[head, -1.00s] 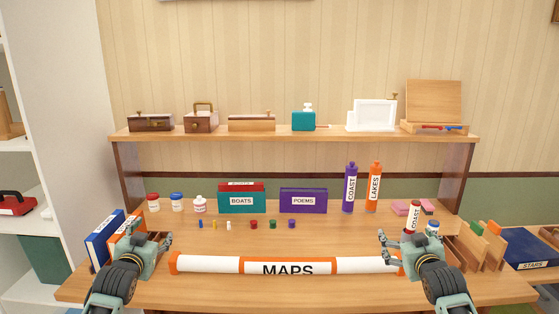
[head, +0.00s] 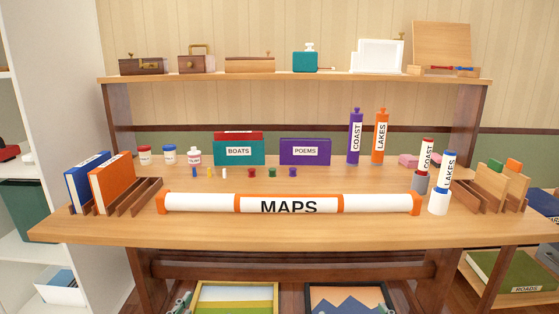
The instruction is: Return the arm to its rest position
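My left gripper (head: 181,302) shows only as a small teal bit at the bottom edge of the head view, below the desk top. My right gripper (head: 393,305) shows likewise as a sliver at the bottom edge, right of centre. Most of both is out of the picture, so I cannot tell whether they are open or shut. Both are apart from the long white MAPS tube (head: 210,203) with orange bands, which lies across the front of the desk (head: 110,230).
Blue (head: 85,182) and orange (head: 111,183) books stand in a rack at the left. Two small labelled tubes stand in cups at the right, beside wooden slots (head: 490,185). Two framed pictures (head: 237,300) (head: 350,298) are below the desk. The raised shelf (head: 290,78) holds boxes.

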